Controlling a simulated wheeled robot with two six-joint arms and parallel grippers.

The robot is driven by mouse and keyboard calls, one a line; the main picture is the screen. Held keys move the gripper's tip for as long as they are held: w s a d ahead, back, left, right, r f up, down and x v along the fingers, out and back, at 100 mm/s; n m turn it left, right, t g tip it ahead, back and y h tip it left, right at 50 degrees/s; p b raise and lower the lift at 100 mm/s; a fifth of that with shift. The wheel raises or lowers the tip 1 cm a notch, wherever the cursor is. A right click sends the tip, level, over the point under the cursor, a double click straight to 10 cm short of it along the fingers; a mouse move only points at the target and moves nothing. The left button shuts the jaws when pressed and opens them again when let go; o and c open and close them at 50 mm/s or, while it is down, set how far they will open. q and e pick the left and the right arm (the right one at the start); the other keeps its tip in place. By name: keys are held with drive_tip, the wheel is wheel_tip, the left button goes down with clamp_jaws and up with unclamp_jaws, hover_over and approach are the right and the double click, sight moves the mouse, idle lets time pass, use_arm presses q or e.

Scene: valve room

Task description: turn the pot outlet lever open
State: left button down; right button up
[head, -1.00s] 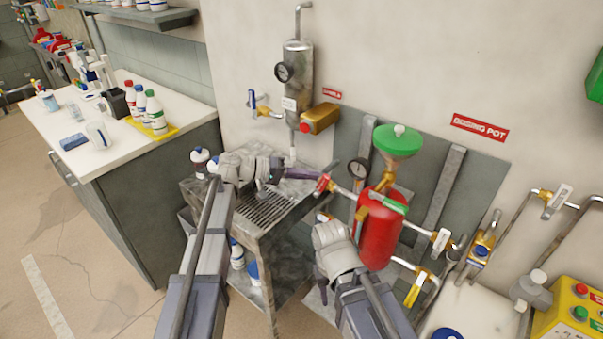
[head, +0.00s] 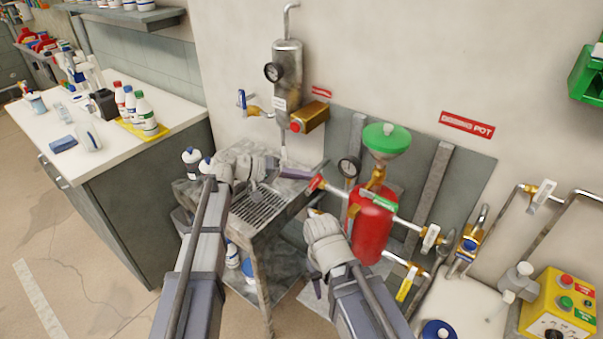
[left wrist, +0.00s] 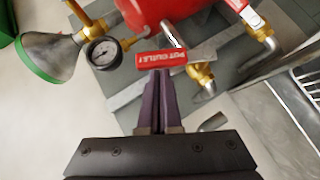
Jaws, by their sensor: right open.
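The red pot (head: 371,226) has a green funnel (head: 386,140) on top and a gauge (head: 348,167) beside it. A red-ended lever (head: 316,183) sits left of the pot; in the left wrist view its red POT OUTLET tag (left wrist: 160,58) lies along a grey bar by a brass valve (left wrist: 202,73). My left gripper (head: 308,174) is at the red end; in the left wrist view its purple fingers (left wrist: 161,72) look together, tips at the tag's edge. Whether they touch or grip it is unclear. My right gripper (head: 317,288) is open and empty, low left of the pot.
A grated metal stand (head: 262,207) is under my left gripper. Another red-handled valve (left wrist: 247,12) is near the pot in the left wrist view. White-handled valves (head: 430,237) and a yellow button box (head: 560,303) are at the right. A counter (head: 110,150) with bottles is at the left.

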sight(317, 185)
use_arm(q)
drive_tip(key=p, duration=0.1)
drive_tip(key=s+d+m+y+p, duration=0.1)
drive_tip(key=p, duration=0.1)
drive_tip(key=shift+s+d+r+y, duration=0.25)
drive_tip(key=shift+d+y, duration=0.05)
drive_tip(key=shift+s+d+f+m+t+y+p, duration=0.35)
drive_tip(key=shift+s+d+m+t+y+p, duration=0.25)
drive_tip(key=shift+d+m+y+p, duration=0.3)
drive_tip(key=shift+s+d+f+m+t+y+p, duration=0.3)
drive_tip(key=shift+f+t+y, duration=0.1)
drive_tip(key=shift+y, duration=0.3)
drive_tip(key=d+f+m+y, duration=0.1)
drive_tip(key=s+f+t+y+b, duration=0.1)
drive_tip(key=y, duration=0.1)
drive_tip(key=shift+d+f+m+t, duration=0.25)
drive_tip(key=shift+d+m+t, duration=0.05)
drive_tip(key=shift+d+m, duration=0.1)
drive_tip(key=shift+d+f, duration=0.1)
drive_tip(key=shift+f, duration=0.05)
drive_tip(key=shift+r, duration=0.2)
